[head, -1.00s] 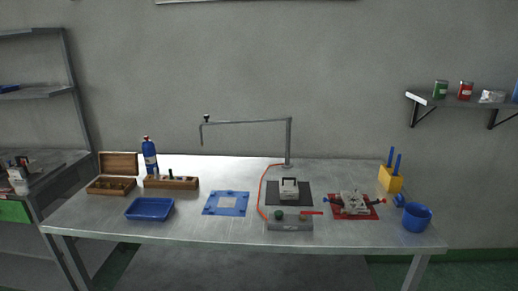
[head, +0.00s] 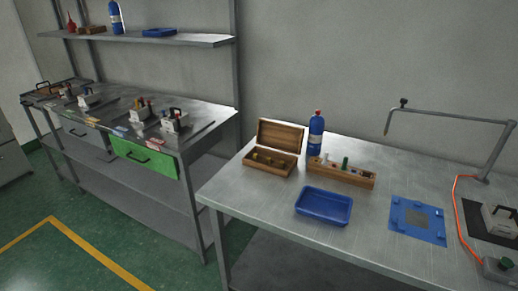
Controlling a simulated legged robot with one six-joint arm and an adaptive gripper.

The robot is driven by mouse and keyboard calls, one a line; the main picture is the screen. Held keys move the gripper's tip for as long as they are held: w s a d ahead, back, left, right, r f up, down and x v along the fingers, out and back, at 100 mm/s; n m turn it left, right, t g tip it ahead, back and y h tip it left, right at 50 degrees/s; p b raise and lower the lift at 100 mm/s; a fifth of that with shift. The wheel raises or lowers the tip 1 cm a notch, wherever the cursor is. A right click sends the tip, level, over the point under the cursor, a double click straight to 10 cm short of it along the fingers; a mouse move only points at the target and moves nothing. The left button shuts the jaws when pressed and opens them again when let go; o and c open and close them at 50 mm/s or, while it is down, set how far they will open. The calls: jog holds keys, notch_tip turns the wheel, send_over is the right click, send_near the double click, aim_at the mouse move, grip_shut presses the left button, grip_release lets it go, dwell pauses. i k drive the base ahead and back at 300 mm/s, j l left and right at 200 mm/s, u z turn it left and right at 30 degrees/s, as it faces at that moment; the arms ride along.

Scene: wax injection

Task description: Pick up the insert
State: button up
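No part is clearly recognisable as the insert; small pieces are hard to tell apart at this distance. On the metal table (head: 265,205), an open wooden box (head: 281,134) with a raised lid holds small brass-coloured pieces (head: 263,159). To its right, a wooden rack (head: 352,180) holds several small upright pieces, one of them dark green (head: 345,163). An empty-looking blue tray (head: 323,207) lies in front of the rack. My gripper is not in view.
A blue bottle (head: 316,132) stands behind the rack. A blue mat (head: 417,220), a lamp-like arm (head: 455,116) and an orange hose (head: 456,212) are to the right. A workbench with a green drawer (head: 145,157) stands left; green floor lies open in front.

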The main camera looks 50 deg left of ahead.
aim_at(269, 161)
jog(key=j, duration=4)
jog(key=i+l, duration=0.15)
jog(key=i, duration=0.2)
